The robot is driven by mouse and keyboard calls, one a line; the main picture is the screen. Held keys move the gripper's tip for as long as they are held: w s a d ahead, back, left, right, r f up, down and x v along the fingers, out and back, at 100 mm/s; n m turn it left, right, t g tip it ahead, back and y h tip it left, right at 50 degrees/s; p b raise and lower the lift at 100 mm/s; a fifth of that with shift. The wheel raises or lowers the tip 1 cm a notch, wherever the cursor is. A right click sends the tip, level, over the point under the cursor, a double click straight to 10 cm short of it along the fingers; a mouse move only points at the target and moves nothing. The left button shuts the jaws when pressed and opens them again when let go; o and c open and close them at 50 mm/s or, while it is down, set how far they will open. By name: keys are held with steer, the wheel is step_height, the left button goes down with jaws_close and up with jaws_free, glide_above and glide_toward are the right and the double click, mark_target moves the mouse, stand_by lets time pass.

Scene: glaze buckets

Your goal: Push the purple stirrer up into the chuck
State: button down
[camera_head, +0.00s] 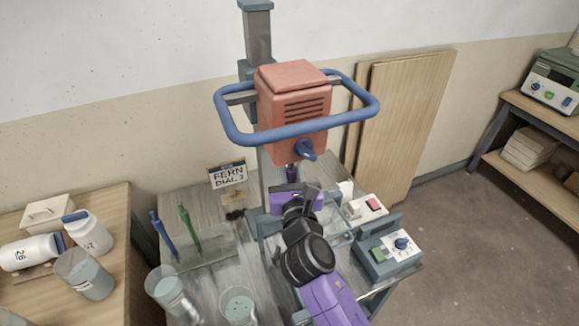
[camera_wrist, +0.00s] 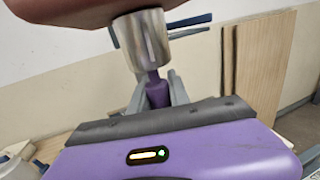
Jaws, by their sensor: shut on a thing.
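The purple stirrer (camera_wrist: 157,92) stands upright between my gripper's fingers (camera_wrist: 158,95) in the wrist view. Its upper end meets the lower end of the silver chuck (camera_wrist: 143,42); I cannot tell how far inside it is. The chuck hangs under the red mixer head (camera_head: 292,98), which has a blue guard loop around it. In the head view a short purple piece of the stirrer (camera_head: 292,172) shows just below the head. My gripper (camera_head: 298,193) is shut on the stirrer below the chuck. The stirrer's lower part is hidden by my gripper.
A blue stirrer (camera_head: 162,235) and a green stirrer (camera_head: 188,228) stand in a rack at the left. A sign (camera_head: 228,176) reads "FERN DIAL 3". Buckets (camera_head: 238,303) stand in front. A control box (camera_head: 388,252) with a blue knob stands right of my arm.

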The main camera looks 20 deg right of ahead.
steer(key=shift+r, duration=0.45)
stand_by(0.3)
steer(key=c, duration=1.1)
jaws_free()
steer(key=shift+c, duration=0.2)
steer(key=shift+s+f, duration=0.1)
steer(key=shift+s, duration=0.05)
